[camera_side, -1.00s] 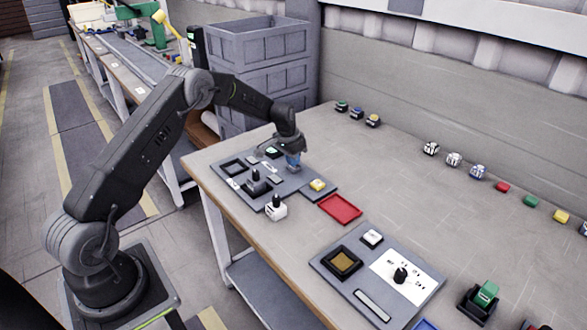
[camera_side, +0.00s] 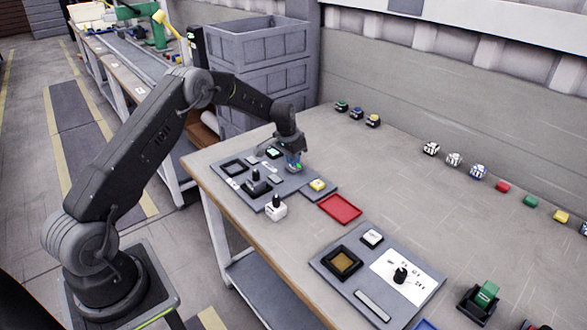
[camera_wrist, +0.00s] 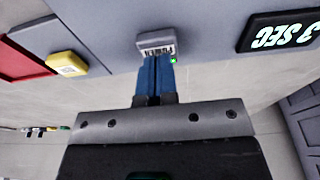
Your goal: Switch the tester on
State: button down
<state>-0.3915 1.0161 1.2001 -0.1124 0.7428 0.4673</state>
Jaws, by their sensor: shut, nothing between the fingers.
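The tester's grey panel (camera_side: 262,197) lies at the left end of the bench, and its grey surface fills the top of the wrist view (camera_wrist: 215,20). A small grey switch block (camera_wrist: 156,43) with a dark-lettered label, partly hidden, sits on it. A small green light (camera_wrist: 173,61) glows beside the block. A black display (camera_wrist: 280,32) reads "3 SEC". My gripper (camera_wrist: 154,60) has its blue fingers shut together with nothing between them. The tips are right at the switch block; I cannot tell whether they touch. In the side view my gripper (camera_side: 294,166) is over the panel's far side.
A yellow button (camera_wrist: 66,63) and a red tray (camera_side: 340,209) are beside the panel. Another panel (camera_side: 340,282) lies nearer the camera. Grey crates (camera_side: 262,85) stand behind the arm.

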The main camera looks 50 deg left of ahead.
jog(key=shift+r, duration=3.05)
jog(key=shift+r, duration=0.1)
jog(key=shift+r, duration=2.95)
